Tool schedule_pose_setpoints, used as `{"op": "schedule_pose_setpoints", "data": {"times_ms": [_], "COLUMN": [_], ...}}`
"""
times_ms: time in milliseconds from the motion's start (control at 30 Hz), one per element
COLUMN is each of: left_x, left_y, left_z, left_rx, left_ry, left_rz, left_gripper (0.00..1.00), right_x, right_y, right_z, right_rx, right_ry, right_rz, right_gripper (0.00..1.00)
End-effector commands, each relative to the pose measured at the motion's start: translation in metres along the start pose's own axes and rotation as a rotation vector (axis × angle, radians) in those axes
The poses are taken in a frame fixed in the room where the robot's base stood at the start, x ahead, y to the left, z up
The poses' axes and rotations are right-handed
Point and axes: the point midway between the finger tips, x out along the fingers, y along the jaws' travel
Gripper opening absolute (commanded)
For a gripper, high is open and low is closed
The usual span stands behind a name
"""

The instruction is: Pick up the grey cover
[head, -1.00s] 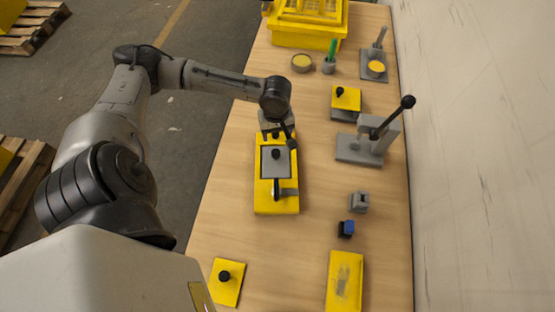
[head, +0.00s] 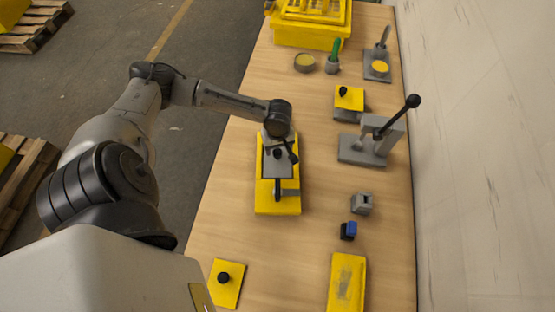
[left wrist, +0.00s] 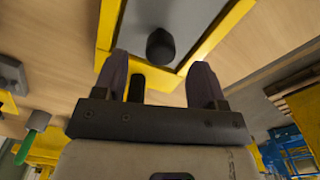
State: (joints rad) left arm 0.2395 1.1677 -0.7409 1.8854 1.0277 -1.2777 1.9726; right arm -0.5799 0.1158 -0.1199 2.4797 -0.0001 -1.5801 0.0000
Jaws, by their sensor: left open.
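The grey cover (head: 275,168) is a flat grey plate with a black knob (head: 277,153). It lies in a yellow fixture (head: 277,205) in the middle of the table. In the left wrist view the cover (left wrist: 185,18) and its round black knob (left wrist: 160,47) show just beyond my fingertips. My left gripper (head: 284,148) is over the far end of the fixture and partly hides it. In the left wrist view its two dark fingers (left wrist: 160,80) are apart, with nothing gripped. A black post (left wrist: 136,88) shows between them. My right gripper is out of view.
A grey lever press (head: 372,145) stands right of the fixture. Also on the table are a yellow plate with a knob (head: 226,283), a yellow tray (head: 346,285), a small blue-and-black part (head: 349,230) and a grey block (head: 362,204). A yellow crate (head: 310,38) stands at the back.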

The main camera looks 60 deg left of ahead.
Motion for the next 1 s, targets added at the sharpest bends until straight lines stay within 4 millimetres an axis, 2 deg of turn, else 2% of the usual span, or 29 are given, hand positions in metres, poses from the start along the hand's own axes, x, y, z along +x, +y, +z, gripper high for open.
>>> {"op": "schedule_pose_setpoints", "data": {"times_ms": [300, 567, 1000], "left_x": [0.041, 0.044, 0.043], "left_y": [-0.001, -0.001, -0.001], "left_z": [0.001, 0.001, 0.001], "left_rx": [-0.001, 0.001, 0.001], "left_ry": [0.000, 0.000, 0.000], "left_rz": [-0.001, 0.001, 0.000], "left_gripper": [0.65, 0.65, 0.23], "right_x": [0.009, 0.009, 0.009], "right_y": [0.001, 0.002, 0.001], "right_z": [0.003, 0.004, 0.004], "right_rx": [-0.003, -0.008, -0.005], "right_ry": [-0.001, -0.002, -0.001], "right_rz": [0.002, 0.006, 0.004], "right_gripper": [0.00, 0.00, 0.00]}}
